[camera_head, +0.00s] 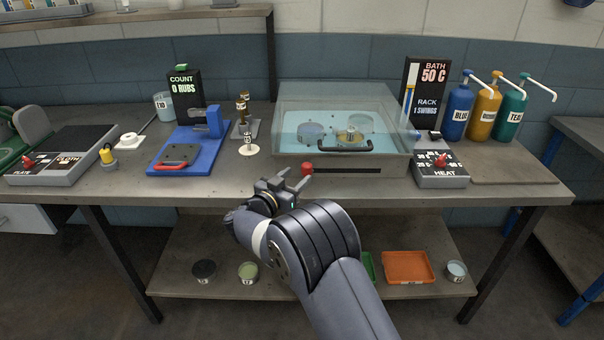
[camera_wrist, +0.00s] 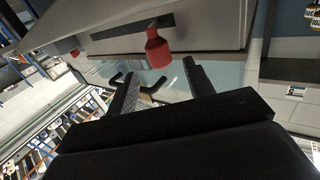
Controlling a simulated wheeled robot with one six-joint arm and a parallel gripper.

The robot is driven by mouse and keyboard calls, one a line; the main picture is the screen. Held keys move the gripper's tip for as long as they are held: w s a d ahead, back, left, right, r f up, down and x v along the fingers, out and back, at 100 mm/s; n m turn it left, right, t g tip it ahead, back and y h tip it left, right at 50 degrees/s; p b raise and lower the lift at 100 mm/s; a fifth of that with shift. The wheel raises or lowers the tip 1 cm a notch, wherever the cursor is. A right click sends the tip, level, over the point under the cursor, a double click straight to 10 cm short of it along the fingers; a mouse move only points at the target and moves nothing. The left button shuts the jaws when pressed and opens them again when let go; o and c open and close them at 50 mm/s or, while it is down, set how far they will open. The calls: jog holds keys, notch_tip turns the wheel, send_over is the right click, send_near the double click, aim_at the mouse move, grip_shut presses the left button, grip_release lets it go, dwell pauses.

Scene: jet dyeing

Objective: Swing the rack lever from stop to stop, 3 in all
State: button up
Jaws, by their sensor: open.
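The rack lever's red knob (camera_head: 307,169) sits at the left end of a dark slot (camera_head: 345,170) in the front of the bath. In the wrist view the red knob (camera_wrist: 157,48) is ahead of my fingers, a little beyond their tips. My gripper (camera_head: 284,182) is open and empty, just left of and in front of the knob in the head view. The bath (camera_head: 400,150) has a clear cover with a black handle and pots in water inside. The display (camera_head: 426,90) reads BATH 50 C and RACK 1 SWINGS.
A heat control box (camera_head: 441,172) stands right of the bath. Blue, orange and teal pump bottles (camera_head: 485,112) are behind it.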

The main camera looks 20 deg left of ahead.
jog(key=v, duration=0.6)
jog(key=shift+b, duration=0.3)
jog(key=shift+s, duration=0.1)
